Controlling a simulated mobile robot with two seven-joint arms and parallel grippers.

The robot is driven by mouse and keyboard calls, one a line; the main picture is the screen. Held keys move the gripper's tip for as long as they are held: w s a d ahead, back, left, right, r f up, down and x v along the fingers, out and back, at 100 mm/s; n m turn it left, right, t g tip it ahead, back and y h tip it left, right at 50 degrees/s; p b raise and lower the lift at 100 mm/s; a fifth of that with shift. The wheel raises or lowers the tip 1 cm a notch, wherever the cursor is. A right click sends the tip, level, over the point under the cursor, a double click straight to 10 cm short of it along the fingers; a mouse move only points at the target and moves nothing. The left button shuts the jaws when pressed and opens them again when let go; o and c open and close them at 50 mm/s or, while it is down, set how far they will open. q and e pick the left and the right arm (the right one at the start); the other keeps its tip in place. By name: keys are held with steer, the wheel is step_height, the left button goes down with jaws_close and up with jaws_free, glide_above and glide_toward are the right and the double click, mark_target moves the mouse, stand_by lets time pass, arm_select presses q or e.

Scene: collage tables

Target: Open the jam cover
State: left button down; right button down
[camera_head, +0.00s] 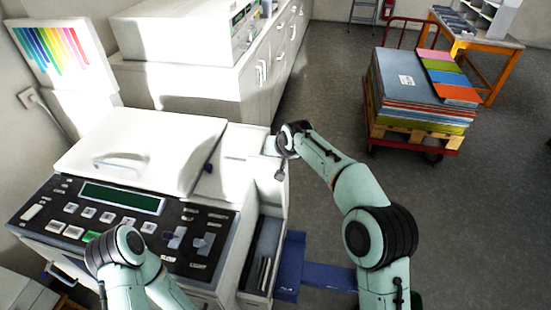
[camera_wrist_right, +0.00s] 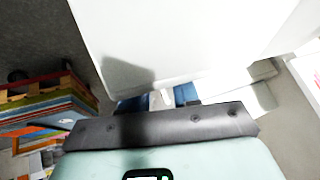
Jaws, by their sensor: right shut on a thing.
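In the right wrist view a large white panel (camera_wrist_right: 180,40), which looks like the jam cover, fills the top. The blue fingers of my right gripper (camera_wrist_right: 160,99) are shut on a small white part, likely its handle, at the panel's lower edge. Much of the grip is hidden by the wrist. My left gripper is out of view; only its arm shows.
An open narrow compartment (camera_head: 262,255) and a blue tray (camera_head: 325,276) are at the machine's right side, below my right arm. A red cart with a pallet of coloured sheets (camera_head: 412,88) stands at the back right. The grey floor (camera_head: 320,75) between is clear.

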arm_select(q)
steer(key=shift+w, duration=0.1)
arm_select(e)
steer(key=shift+w+d+f, duration=0.25)
steer(key=shift+w+d, duration=0.05)
steer(key=shift+d, duration=0.05)
steer(key=c, duration=1.1)
jaws_free()
steer(key=shift+o, duration=1.2)
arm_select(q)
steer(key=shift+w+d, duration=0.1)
arm_select(e)
steer(key=shift+a+r, duration=0.1)
steer(key=shift+s+r, duration=0.1)
steer(key=shift+r, duration=0.1)
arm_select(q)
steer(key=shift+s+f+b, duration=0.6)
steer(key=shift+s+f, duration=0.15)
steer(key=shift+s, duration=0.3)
arm_select(e)
steer(key=v, duration=1.2)
steer(key=shift+r, duration=0.35)
